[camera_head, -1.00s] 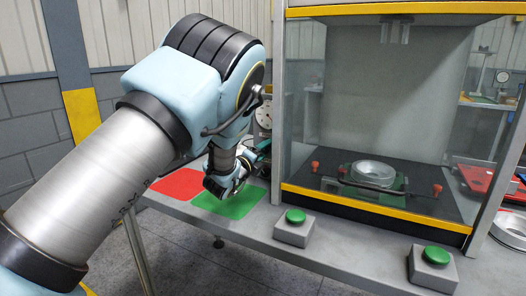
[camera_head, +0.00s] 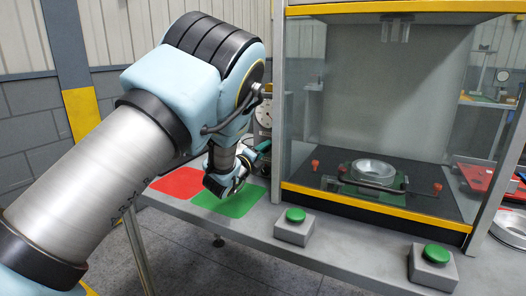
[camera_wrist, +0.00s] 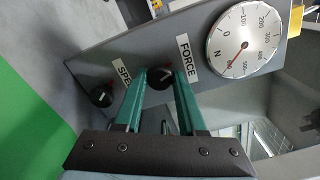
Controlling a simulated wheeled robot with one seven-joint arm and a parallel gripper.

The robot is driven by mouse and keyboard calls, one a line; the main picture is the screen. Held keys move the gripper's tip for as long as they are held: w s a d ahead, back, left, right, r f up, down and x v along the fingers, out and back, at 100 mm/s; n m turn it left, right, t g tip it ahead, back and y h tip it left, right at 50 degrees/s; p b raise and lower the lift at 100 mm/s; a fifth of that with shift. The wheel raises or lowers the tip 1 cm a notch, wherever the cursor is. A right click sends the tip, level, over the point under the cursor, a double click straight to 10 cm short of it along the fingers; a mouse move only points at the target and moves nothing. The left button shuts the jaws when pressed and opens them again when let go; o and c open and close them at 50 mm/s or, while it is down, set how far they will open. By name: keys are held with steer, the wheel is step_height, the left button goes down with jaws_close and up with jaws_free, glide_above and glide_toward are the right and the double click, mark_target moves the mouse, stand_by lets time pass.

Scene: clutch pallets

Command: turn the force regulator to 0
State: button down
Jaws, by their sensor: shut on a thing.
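The force regulator (camera_wrist: 160,78) is a round black knob with a light pointer mark, beside the label FORCE in the wrist view. My gripper (camera_wrist: 161,82) has its two teal fingers on either side of this knob and is shut on it. The fingers hide part of the knob's sides. A round white gauge (camera_wrist: 250,35) on the same grey panel has a red needle pointing to the lower left, away from its 0 mark. In the head view my wrist (camera_head: 228,178) hangs over the green mat, and the knob is hidden behind my arm.
A second black knob (camera_wrist: 102,96), by a partly covered speed label, sits left of my fingers. In the head view a green mat (camera_head: 238,204) and red mat (camera_head: 181,182) lie on the bench. Green push buttons (camera_head: 296,215) and a glass-sided press stand to the right.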

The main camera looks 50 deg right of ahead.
steer(key=shift+f+b, duration=0.1)
steer(key=shift+b, duration=0.2)
steer(key=n+b, duration=1.6)
steer(key=n, duration=0.7)
steer(key=shift+b, duration=0.35)
steer(key=c, duration=0.5)
jaws_free()
